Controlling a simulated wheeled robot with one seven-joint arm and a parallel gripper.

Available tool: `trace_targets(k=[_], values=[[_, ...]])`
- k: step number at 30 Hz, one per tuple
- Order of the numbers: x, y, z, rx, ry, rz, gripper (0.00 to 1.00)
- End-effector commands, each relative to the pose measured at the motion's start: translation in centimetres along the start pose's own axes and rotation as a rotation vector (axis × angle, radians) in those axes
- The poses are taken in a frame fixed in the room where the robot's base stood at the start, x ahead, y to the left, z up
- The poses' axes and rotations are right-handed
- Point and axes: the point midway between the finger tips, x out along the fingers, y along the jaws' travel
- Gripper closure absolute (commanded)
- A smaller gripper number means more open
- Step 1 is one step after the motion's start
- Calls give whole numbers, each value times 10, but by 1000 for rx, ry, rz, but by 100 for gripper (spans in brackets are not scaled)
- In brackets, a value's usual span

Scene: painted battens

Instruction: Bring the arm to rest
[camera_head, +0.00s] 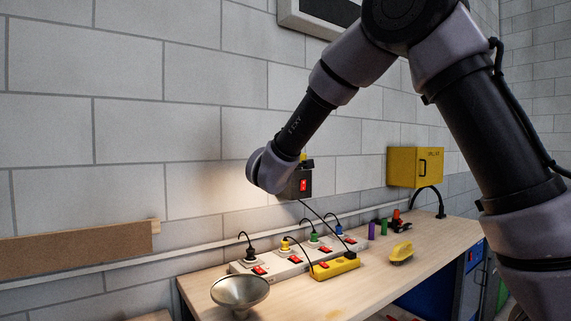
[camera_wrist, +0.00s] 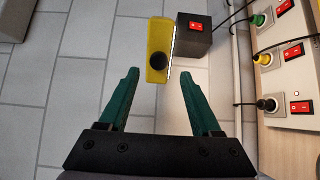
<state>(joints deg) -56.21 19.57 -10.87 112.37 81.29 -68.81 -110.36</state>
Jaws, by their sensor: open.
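My arm reaches in from the upper right in the head view, with its wrist bent at the middle of the picture. My gripper (camera_wrist: 157,73) shows in the wrist view with two teal fingers spread apart and nothing between them. Just beyond the fingertips is a yellow block (camera_wrist: 155,36) with a dark round spot and a bright lit edge. It adjoins a black box (camera_wrist: 191,42) with a red switch. The black box also shows in the head view (camera_head: 298,189), beside my wrist, which hides the fingers there.
Below is a wooden workbench (camera_head: 388,277) with a white socket strip (camera_head: 280,263), a yellow power strip (camera_head: 336,268), a metal bowl-shaped shade (camera_head: 240,290) and a yellow object (camera_head: 401,253). A dark cable runs up to the black box. A yellow cabinet (camera_head: 404,168) hangs on the block wall.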

Motion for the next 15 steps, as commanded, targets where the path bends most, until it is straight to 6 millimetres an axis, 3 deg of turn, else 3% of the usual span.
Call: trace_targets(k=[11,15], values=[[-3,0,1,5,0,-1,35],[4,12,21,129,26,-34,35]])
